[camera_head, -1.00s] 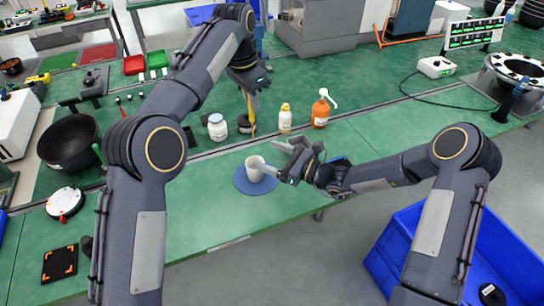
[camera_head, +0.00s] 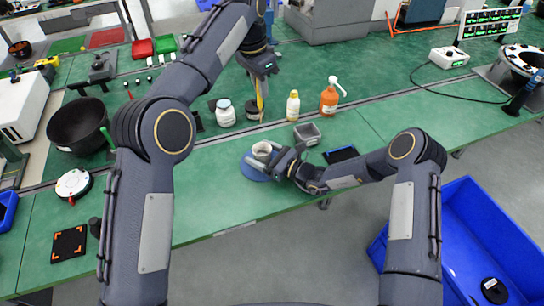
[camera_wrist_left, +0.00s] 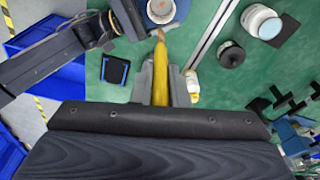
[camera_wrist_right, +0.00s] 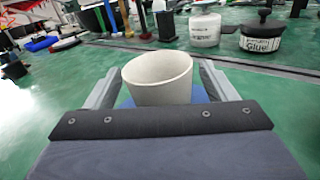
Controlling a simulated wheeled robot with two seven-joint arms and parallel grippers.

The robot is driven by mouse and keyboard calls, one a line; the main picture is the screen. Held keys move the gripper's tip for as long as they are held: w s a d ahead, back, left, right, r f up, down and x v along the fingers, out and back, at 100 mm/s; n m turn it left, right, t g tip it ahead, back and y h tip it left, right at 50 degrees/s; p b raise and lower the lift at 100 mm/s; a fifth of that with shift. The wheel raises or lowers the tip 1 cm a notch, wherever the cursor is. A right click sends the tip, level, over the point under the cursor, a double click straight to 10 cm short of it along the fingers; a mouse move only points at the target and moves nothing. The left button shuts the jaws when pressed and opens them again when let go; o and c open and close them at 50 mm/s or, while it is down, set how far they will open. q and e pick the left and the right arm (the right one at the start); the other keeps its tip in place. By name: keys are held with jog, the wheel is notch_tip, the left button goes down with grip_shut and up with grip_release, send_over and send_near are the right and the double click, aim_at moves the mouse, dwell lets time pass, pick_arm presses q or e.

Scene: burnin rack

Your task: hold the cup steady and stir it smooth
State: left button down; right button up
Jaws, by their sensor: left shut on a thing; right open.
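A pale cup (camera_head: 262,148) stands upright on a round blue mat (camera_head: 247,170) near the table's front edge. My right gripper (camera_head: 269,158) is open, low at the cup. Contact cannot be told. My left gripper (camera_head: 261,76) is shut on a yellow stirrer (camera_wrist_left: 175,80) with a brownish tip. The stirrer (camera_head: 260,95) points down, behind the cup and apart from it. The cup's contents are too small to make out.
Behind the cup stand a white jar (camera_head: 225,113), a pale yellow-capped bottle (camera_head: 293,107) and an orange pump bottle (camera_head: 329,100).

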jog(key=shift+w+a, duration=0.3)
jog(key=shift+a, duration=0.2)
jog(key=c, duration=1.1)
jog(key=shift+o, duration=0.2)
